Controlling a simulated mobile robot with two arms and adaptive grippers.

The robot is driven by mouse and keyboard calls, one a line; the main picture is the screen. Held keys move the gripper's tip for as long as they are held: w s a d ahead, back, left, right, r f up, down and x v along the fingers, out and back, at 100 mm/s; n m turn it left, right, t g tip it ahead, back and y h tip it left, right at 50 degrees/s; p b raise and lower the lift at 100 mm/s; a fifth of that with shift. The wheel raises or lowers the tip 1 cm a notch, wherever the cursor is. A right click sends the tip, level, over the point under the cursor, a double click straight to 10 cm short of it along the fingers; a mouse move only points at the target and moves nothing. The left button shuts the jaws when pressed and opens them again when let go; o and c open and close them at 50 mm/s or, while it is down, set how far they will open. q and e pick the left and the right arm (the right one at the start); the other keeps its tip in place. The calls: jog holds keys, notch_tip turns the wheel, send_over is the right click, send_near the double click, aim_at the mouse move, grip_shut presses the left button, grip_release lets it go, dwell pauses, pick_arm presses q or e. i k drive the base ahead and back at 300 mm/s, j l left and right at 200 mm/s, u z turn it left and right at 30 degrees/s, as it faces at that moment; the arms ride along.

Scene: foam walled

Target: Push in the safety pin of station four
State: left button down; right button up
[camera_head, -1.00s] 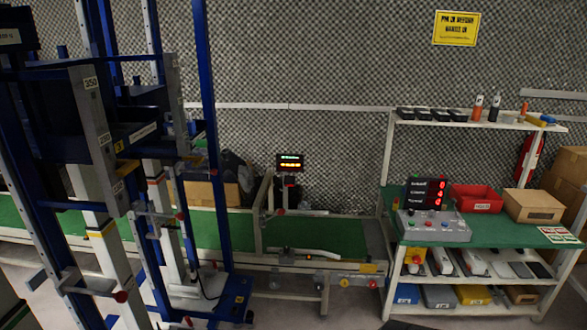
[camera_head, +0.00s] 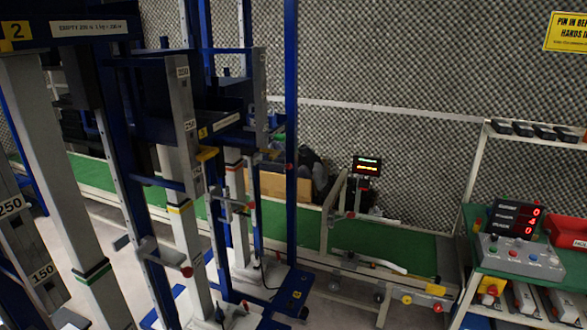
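Several tall drop-test-like stations with blue posts stand on the left. The nearest carries a yellow plate (camera_head: 16,31) reading 2 and a pale column (camera_head: 60,180). Behind it is a station with a grey scale rail (camera_head: 184,120) marked 250 and a small yellow tag (camera_head: 202,132) too small to read. A blue base plate (camera_head: 285,290) also has a small yellow tag I cannot read surely. A red-ended rod (camera_head: 187,271) sticks out low on one station. I cannot tell which part is station four's safety pin. Neither gripper is in view.
A green bench (camera_head: 330,232) runs along the foam wall with a lit display (camera_head: 367,166). A shelved table at right holds a control box (camera_head: 520,256), a red counter display (camera_head: 515,218) and a red bin (camera_head: 568,230). Grey floor shows between the stations and the table.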

aim_at(289, 166)
jog(key=i+l, duration=0.25)
jog(key=l, duration=0.2)
jog(key=i+l, duration=0.55)
jog(key=l, duration=0.3)
jog(key=i+l, duration=0.25)
jog(key=l, duration=0.2)
